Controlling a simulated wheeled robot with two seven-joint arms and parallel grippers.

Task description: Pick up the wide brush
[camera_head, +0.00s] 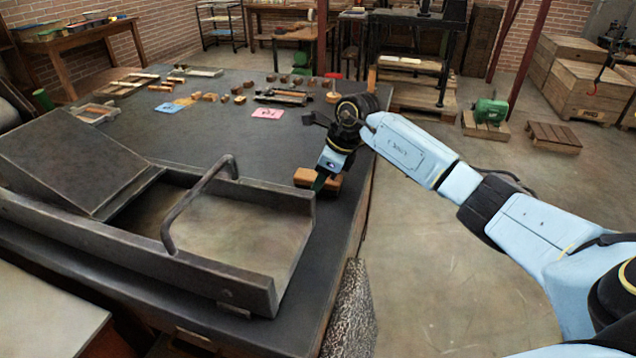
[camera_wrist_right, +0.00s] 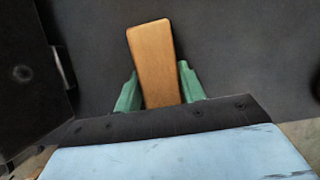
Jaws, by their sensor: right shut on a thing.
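The wide brush shows as an orange-brown wooden block (camera_head: 318,180) near the right edge of the dark table, just right of the metal press bed. It also shows in the right wrist view as a long wooden piece (camera_wrist_right: 155,62). My right gripper (camera_head: 321,183) reaches down onto it. In the right wrist view its green fingers (camera_wrist_right: 158,88) are on both sides of the wood, shut on it. The brush's bristles are not visible. I cannot tell whether it touches the table. My left gripper is not in view.
A dark metal press bed with a curved handle (camera_head: 190,205) fills the near left of the table (camera_head: 225,125). Wooden blocks, a pink card (camera_head: 267,113) and a blue card (camera_head: 168,108) lie farther back. The table's middle is clear.

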